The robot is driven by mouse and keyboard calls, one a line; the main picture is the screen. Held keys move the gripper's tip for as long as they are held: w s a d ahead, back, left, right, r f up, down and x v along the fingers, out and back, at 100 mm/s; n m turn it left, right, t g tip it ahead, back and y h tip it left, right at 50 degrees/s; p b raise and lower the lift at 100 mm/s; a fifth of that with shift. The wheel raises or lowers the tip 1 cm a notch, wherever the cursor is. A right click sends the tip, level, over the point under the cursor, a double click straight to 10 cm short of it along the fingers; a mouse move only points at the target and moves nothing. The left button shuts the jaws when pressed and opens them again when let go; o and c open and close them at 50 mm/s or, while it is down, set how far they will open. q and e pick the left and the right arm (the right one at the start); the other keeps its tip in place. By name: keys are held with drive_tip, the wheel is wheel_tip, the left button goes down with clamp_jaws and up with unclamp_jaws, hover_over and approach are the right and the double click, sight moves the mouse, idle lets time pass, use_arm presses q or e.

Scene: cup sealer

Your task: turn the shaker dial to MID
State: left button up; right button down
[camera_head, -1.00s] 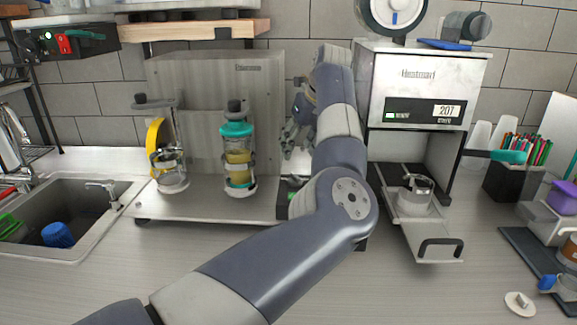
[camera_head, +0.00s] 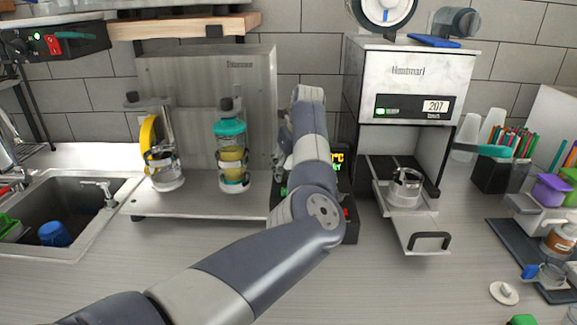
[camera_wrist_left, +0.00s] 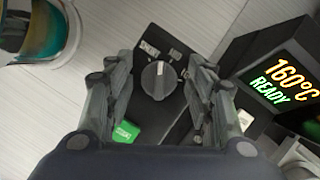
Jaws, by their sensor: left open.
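The shaker dial (camera_wrist_left: 159,80) is a round dark grey knob with a pale pointer mark toward the top of the left wrist view. My left gripper (camera_wrist_left: 160,68) is open, with one finger on each side of the dial and gaps visible between fingers and knob. In the head view, my left gripper (camera_head: 279,161) is partly hidden by my forearm, beside the shaker stand (camera_head: 208,70), and the dial is hidden. My right gripper is out of view.
A green block or button (camera_wrist_left: 126,132) lies by the left finger. Teal-lidded (camera_head: 231,128) and yellow-handled (camera_head: 150,140) shakers stand left. The white sealer (camera_head: 410,75) stands right.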

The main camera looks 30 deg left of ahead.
use_arm(q)
drive_tip(key=c, duration=1)
drive_tip(key=shift+o, duration=0.2)
drive_tip(key=shift+f+m+t+b, duration=0.15)
drive_tip(key=shift+m+t+b, duration=0.35)
drive_tip(key=shift+m+b, duration=0.95)
drive_tip(key=shift+m+t+h+b, duration=0.3)
drive_tip(key=shift+m+h+b, duration=0.5)
drive_tip(key=shift+m, duration=0.55)
